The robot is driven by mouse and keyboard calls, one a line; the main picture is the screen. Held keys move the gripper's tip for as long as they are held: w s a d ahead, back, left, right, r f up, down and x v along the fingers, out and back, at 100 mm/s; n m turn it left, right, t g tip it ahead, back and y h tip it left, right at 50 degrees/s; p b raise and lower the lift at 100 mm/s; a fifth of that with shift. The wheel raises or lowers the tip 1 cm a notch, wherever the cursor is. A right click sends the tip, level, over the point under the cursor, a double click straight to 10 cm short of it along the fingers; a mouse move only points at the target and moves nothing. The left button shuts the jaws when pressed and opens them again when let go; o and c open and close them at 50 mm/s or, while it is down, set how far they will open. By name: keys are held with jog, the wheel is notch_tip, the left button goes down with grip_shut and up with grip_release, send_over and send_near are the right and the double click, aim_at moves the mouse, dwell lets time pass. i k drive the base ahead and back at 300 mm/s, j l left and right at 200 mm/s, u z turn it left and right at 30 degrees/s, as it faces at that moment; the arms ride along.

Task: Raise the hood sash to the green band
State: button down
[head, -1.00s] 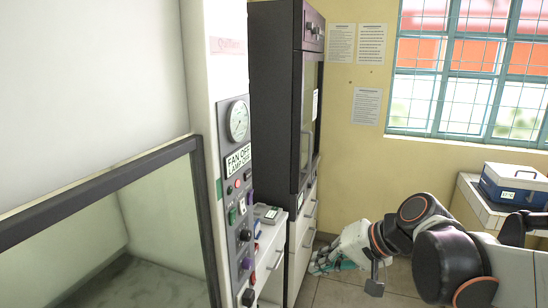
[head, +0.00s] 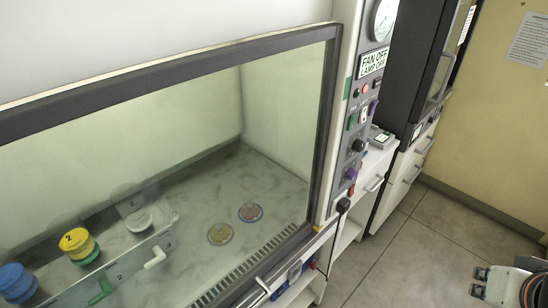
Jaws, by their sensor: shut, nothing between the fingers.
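The hood sash (head: 180,72) is a glass pane in a dark grey frame, seen from above at an angle across the left and middle of the head view. Its lower edge is down near the front sill of the hood, where a small pale handle (head: 263,285) shows. A small green band (head: 347,88) marks the white right-hand post, below the level of the sash's top right corner. My gripper (head: 479,282) is at the bottom right corner, over the floor, shut and empty. It is well apart from the sash, to its right.
A control panel (head: 357,145) with knobs and a FAN OFF sign runs down the post. Dark cabinets stand beyond. The floor (head: 400,245) at right is clear.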

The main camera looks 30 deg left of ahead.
aim_at(18, 122)
jog(key=u, duration=2.2)
jog(key=k+j, duration=0.15)
jog(key=j, duration=0.2)
jog(key=k+j+z, duration=0.1)
jog(key=j, duration=0.25)
jog(key=k+j, duration=0.15)
jog(key=j, duration=0.2)
jog(key=k+j+z, duration=0.1)
jog(key=j, duration=0.25)
jog(key=k+l+u, duration=0.15)
jog(key=l, duration=0.15)
jog(key=k+l+u, duration=0.1)
jog(key=k+l, duration=0.05)
jog(key=l, duration=0.1)
